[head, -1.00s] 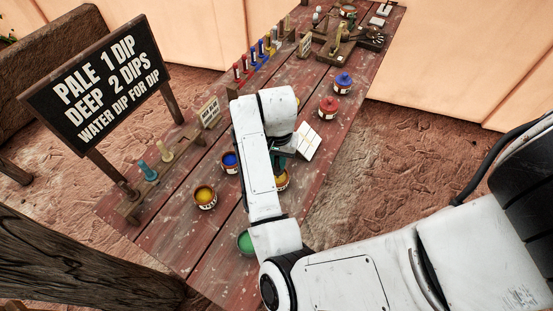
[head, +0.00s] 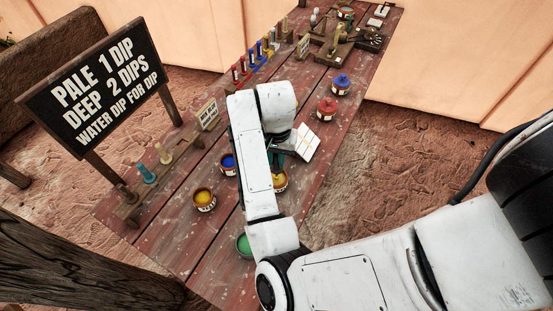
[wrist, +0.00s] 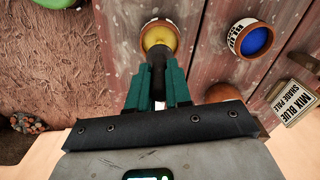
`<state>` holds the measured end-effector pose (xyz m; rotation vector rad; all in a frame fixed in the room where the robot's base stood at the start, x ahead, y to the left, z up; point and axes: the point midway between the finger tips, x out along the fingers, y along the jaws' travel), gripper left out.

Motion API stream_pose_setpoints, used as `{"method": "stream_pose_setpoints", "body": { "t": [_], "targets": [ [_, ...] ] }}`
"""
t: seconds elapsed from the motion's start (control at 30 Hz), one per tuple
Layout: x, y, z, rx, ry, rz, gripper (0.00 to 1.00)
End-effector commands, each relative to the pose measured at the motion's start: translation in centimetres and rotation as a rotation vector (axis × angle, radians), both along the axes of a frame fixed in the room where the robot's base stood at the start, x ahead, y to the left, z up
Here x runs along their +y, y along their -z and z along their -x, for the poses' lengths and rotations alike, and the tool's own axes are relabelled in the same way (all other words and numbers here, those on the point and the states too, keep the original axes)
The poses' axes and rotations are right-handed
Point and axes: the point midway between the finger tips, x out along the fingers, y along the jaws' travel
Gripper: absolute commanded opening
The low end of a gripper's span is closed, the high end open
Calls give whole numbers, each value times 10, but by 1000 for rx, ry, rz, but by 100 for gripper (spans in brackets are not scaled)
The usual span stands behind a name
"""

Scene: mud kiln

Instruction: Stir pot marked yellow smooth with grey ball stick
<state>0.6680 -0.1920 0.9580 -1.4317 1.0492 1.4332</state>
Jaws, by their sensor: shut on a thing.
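My gripper (wrist: 158,88) has teal fingers and is shut on a dark grey stick (wrist: 157,62). The stick's far end reaches into a pot of yellow paint (wrist: 150,24), over the paint; whether a ball sits below the surface is hidden. In the head view this yellow pot (head: 281,184) stands on the table just beyond my forearm, partly covered by it. My gripper's teal fingers (head: 280,159) show in part above it. A second pot with yellow paint (head: 204,200) stands to the left; its label is too small to read.
A blue pot (head: 228,163) and a green pot (head: 244,244) are close by on the plank table (head: 190,245). Lidded red (head: 327,108) and blue (head: 341,84) pots stand further back. A "MIX BLUE SHADE PALE" card (wrist: 292,103) stands nearby.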

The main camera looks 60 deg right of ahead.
Motion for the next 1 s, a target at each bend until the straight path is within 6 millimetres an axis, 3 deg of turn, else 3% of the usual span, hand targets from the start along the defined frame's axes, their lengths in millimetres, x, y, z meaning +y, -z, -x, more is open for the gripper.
{"method": "stream_pose_setpoints", "body": {
  "t": [0.7,1.0],
  "targets": [
    [0,-46,-1,-3,1,-1,0],
    [0,-52,0,0,1,-1,0]
  ]
}}
